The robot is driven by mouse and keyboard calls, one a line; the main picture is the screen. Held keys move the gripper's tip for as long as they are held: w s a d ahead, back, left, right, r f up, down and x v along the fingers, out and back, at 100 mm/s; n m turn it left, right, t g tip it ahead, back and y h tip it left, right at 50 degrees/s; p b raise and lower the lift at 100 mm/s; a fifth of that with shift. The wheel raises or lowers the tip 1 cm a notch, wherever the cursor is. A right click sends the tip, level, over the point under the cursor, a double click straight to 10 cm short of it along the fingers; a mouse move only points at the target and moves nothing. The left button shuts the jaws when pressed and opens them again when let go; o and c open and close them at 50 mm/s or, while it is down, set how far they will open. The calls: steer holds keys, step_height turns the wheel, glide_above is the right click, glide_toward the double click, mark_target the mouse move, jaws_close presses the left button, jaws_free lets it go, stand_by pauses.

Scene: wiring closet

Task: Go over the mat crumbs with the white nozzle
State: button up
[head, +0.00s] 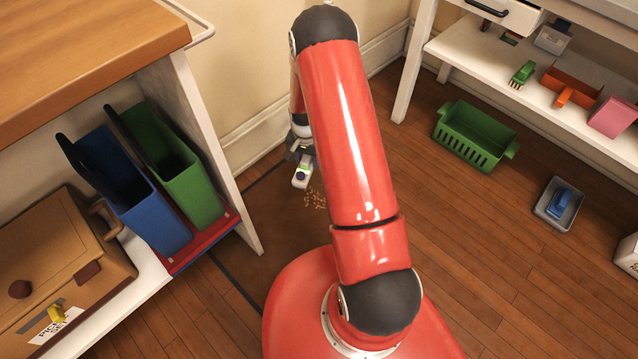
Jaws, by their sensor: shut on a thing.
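The white nozzle (301,179) is in my gripper (299,155), low over the brown mat (262,222) in the middle of the head view. My gripper is shut on the nozzle, though its fingers are small and partly hidden at this distance. My red arm crosses in front and hides the mat's right part, and perhaps more crumbs. I cannot tell whether the nozzle touches the mat.
A shelf unit on the left holds blue (140,205) and green (183,170) bins and a brown case (62,262). On the right floor are a green basket (474,136) and a grey tray (548,211) with a blue item (562,202). The wall stands close behind the mat. Wooden floor on the right is mostly clear.

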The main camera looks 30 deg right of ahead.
steer(key=d+f+m+b, duration=0.1)
steer(key=d+f+b, duration=0.1)
steer(key=f, duration=0.4)
steer(key=d+f+m+b, duration=0.2)
steer(key=f, duration=0.4)
steer(key=d+f+m+b, duration=0.2)
steer(key=f, duration=0.4)
steer(key=shift+f, duration=0.4)
steer(key=shift+a+f, duration=0.15)
steer(key=shift+f, duration=0.05)
steer(key=shift+s+a+r, duration=0.15)
steer(key=shift+s+a, duration=0.05)
steer(key=shift+a, duration=0.3)
steer(key=shift+s+a, duration=0.25)
steer(key=shift+a, duration=0.4)
steer(key=o, duration=0.5)
steer(key=c, duration=0.7)
steer(key=shift+o, duration=0.2)
